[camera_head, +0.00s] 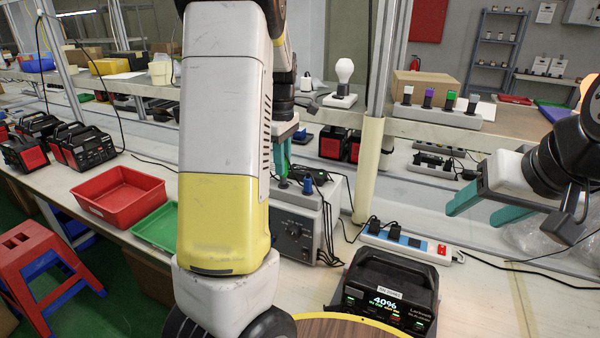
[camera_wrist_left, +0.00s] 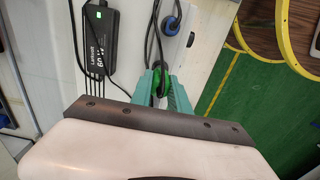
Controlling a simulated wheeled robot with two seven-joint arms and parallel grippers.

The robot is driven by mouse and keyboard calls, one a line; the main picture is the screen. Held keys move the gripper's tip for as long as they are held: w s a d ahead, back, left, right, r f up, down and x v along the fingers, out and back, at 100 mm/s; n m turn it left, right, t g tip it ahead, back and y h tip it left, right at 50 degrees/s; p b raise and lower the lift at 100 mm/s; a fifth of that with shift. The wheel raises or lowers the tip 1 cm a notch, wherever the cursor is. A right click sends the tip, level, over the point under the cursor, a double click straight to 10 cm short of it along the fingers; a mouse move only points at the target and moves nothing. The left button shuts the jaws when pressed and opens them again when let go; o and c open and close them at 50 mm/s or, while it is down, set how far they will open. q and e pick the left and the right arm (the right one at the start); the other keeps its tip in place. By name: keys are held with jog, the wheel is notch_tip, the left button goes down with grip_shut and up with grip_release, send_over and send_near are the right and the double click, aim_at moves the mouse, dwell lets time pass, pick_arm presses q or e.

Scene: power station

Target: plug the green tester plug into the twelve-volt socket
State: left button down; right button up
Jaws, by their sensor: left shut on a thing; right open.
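My left gripper (camera_head: 284,165) is partly hidden behind my own arm, above a grey tester box (camera_head: 293,232) with a dial. In the left wrist view its teal fingers (camera_wrist_left: 162,90) are shut on the green plug (camera_wrist_left: 160,80). A blue plug (camera_head: 307,180) stands on the box, and also shows in the left wrist view (camera_wrist_left: 168,25). A black power station (camera_head: 387,288) with a lit 40% display stands in front; I cannot make out its twelve-volt socket. My right gripper (camera_head: 490,208) is open and empty.
A power strip (camera_head: 408,240) with several plugs lies behind the power station, with loose cables. A red tray (camera_head: 117,195) and green tray (camera_head: 160,227) lie left. A yellowish post (camera_head: 367,170) stands behind the box. A black adapter (camera_wrist_left: 98,40) is beside the plugs.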

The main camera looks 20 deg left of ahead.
pick_arm(q)
jog(key=shift+r, duration=1.4)
jog(key=shift+s, duration=0.15)
